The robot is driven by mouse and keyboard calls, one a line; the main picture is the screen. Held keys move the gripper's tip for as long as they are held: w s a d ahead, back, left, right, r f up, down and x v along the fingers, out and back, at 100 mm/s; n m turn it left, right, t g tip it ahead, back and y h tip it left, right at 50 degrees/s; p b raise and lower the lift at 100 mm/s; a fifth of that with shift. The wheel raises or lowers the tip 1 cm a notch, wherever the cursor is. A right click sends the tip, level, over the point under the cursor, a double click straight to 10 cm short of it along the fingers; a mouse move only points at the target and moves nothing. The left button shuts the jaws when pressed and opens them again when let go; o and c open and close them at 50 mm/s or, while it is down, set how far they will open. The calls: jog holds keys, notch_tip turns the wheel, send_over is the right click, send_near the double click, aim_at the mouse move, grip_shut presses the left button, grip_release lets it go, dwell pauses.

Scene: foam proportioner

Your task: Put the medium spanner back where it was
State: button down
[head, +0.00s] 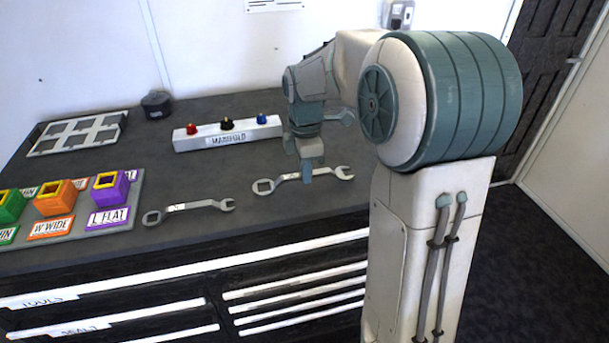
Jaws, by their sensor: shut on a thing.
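Two grey open-ended spanners show on the dark worktop (85,175) in the head view. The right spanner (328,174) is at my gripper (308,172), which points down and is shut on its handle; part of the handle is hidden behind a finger. I cannot tell whether this spanner touches the worktop or is slightly above it. The left spanner (205,205) lies apart, nearer the purple block. Each has a small pale label too small to read, so I cannot tell by label which is medium.
A white manifold (228,136) with red, black and blue knobs stands behind the spanners. Purple (110,187), orange (54,199) and green (10,206) blocks stand on a grey board at left. A slotted grey rack (78,133) and dark round container (157,104) are at the back.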

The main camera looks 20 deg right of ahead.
jog(key=shift+f, duration=1.1)
jog(key=shift+f, duration=0.1)
jog(key=c, duration=1.4)
grip_release()
jog(key=shift+o, duration=0.2)
notch_tip(320, 180, up, 11)
jog(key=shift+f+p, duration=0.1)
jog(key=shift+p, duration=0.2)
jog(key=s+f+m+t, duration=0.1)
jog(key=s+f+m, duration=0.2)
jog(key=s+m, duration=0.6)
jog(key=s+f+m+t, duration=0.1)
jog(key=s+f+m, duration=0.2)
jog(key=s+m, duration=0.6)
jog(key=s, duration=0.2)
jog(key=shift+s+f+t, duration=0.2)
jog(key=shift+s+t, duration=0.1)
jog(key=shift+t, duration=0.1)
